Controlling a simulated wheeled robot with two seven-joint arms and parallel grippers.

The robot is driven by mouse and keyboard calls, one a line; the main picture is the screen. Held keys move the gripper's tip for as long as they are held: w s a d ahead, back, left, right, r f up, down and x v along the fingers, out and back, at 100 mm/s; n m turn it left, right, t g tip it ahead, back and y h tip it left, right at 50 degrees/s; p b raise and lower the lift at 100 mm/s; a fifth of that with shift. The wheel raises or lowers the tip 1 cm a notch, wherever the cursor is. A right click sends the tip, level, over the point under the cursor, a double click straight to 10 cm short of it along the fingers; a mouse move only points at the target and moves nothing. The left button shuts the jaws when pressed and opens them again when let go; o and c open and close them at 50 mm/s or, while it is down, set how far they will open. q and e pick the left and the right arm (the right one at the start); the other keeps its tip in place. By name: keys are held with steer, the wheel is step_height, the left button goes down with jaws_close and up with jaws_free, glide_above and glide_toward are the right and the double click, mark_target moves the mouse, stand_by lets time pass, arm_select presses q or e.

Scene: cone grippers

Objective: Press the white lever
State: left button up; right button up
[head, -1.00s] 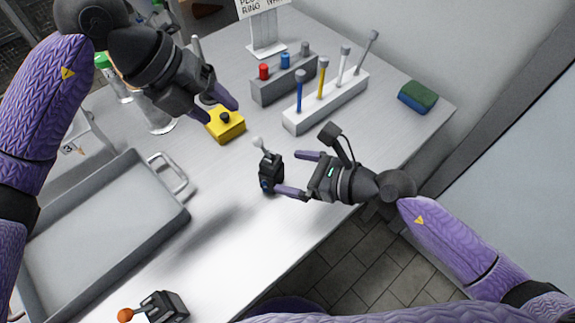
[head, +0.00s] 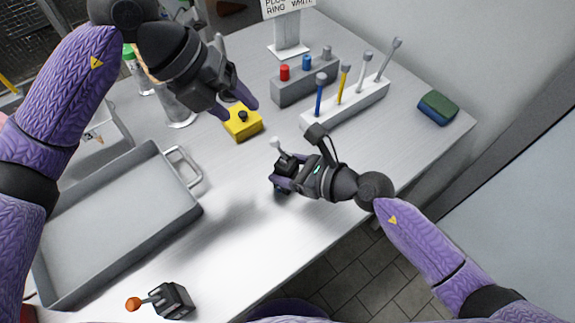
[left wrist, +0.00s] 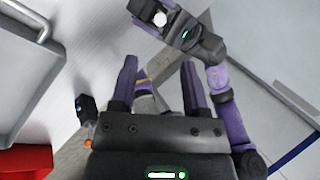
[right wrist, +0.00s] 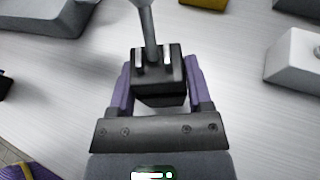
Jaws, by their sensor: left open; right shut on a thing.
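The white lever is a pale shaft with a white knob (head: 275,143) on a small black base (head: 284,171), standing on the table. My right gripper (head: 282,185) is shut on the black base, one finger on each side. The white knob also shows in the left wrist view (left wrist: 160,18). My left gripper (head: 238,108) is open and empty, above and beside a yellow box with a black button (head: 243,123).
A second lever with an orange knob (head: 133,304) stands near the front edge. A grey tray (head: 120,228) lies at left. A button block (head: 305,88), a white rack of rods (head: 345,105) and a green-blue sponge (head: 438,107) stand further back.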

arm_select(q)
steer(key=shift+a+f, duration=0.1)
steer(key=shift+f, duration=0.05)
steer(key=shift+c, duration=1.4)
steer(key=a+f+m+h, duration=0.1)
steer(key=m, duration=0.1)
steer(key=a+f+m+g+h, duration=0.1)
steer(key=a+f+m+g, duration=0.1)
steer(key=m, duration=0.1)
steer(key=shift+s+a+f+m+h, duration=0.25)
steer(key=shift+s+f+m+h, duration=0.05)
steer(key=shift+s+h, duration=0.1)
jaws_close()
steer(key=a+f+m+t+h, duration=0.1)
steer(key=a+f+m+h, duration=0.2)
steer(key=a+m, duration=0.4)
steer(key=shift+s+t+h, duration=0.15)
steer(key=shift+t+h, duration=0.15)
steer(key=shift+h, duration=0.4)
steer(key=shift+a+f, duration=0.1)
